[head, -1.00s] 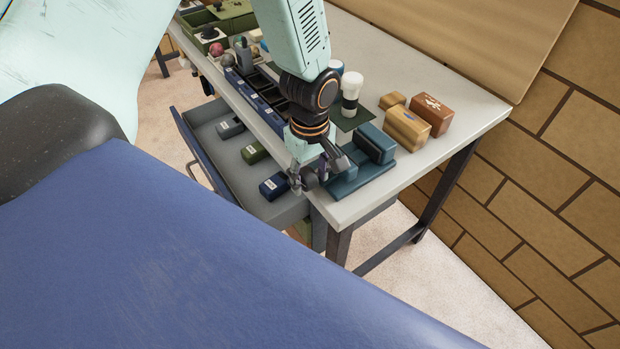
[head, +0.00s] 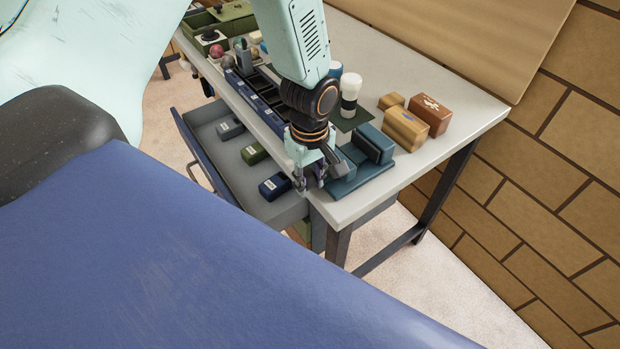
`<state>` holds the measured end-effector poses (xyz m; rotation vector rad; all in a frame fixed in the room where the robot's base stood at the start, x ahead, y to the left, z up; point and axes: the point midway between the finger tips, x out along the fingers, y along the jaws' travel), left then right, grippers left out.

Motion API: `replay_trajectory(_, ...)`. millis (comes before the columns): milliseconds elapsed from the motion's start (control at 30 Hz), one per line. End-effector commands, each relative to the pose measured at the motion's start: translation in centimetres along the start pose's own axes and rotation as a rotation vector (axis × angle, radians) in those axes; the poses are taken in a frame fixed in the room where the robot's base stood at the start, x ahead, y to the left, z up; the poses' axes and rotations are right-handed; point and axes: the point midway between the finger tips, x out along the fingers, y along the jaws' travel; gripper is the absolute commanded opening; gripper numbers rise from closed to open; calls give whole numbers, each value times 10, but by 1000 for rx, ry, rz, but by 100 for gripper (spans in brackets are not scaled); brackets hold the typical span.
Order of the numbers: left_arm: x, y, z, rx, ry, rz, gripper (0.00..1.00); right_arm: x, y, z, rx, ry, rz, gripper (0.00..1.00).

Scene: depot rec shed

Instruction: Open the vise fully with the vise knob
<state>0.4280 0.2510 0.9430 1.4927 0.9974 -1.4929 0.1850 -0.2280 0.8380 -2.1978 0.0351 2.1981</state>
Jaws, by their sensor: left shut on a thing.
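The teal-blue vise (head: 373,145) sits on the near corner of the grey-white bench. Its two jaw blocks stand side by side on a flat base, with a narrow dark gap between them. My left gripper (head: 309,183) is at the vise's near-left end, at the bench edge, pointing down. It is shut on the vise knob, which is mostly hidden by the fingers. My right gripper is not in view.
An open drawer (head: 222,153) with several labelled blocks lies left of the gripper. Behind the vise are a brown box (head: 431,113), a tan block (head: 405,130) and a white-topped jar (head: 351,88). Bare bench top (head: 462,118) lies to the right.

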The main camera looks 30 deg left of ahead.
Motion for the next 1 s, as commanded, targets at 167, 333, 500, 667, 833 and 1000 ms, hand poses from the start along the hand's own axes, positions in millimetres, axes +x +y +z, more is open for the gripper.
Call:
replay_trajectory(167, 1, -1, 0, -1, -2, -1, 0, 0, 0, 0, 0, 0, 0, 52)
replay_trajectory(333, 0, -1, 0, -3, -21, -2, 0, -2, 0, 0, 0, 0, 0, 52)
replay_trajectory(500, 0, -1, 0, -6, -74, -2, 0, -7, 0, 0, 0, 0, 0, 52)
replay_trajectory(667, -2, -1, -2, -8, -154, -1, 0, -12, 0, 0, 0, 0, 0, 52)
replay_trajectory(833, -2, -1, -3, -7, -263, 0, 0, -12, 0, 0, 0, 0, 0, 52)
replay_trajectory(1000, -2, 0, -6, -6, -405, 2, 0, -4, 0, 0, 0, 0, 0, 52)
